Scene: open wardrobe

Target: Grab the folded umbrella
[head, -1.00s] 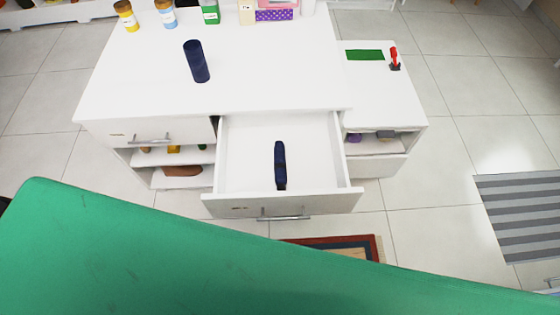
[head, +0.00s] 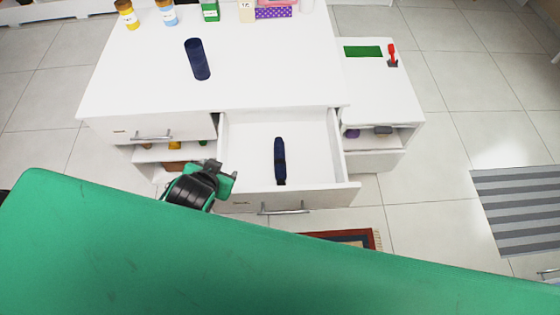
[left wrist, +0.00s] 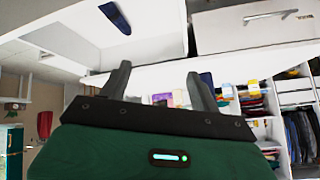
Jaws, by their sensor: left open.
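The folded umbrella (head: 280,160) is dark blue and narrow. It lies lengthwise in the open white drawer (head: 245,150), near the middle. It also shows in the left wrist view (left wrist: 116,17), near the top left. My left gripper (head: 226,178) is at the drawer's front left corner in the head view, apart from the umbrella. In the left wrist view its two fingers (left wrist: 157,82) are spread, with nothing between them. My right gripper is not in view.
A lower white side unit (head: 380,95) at the right holds a green pad and a red item. The drawer's front panel and handle (head: 284,208) stick out toward me.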

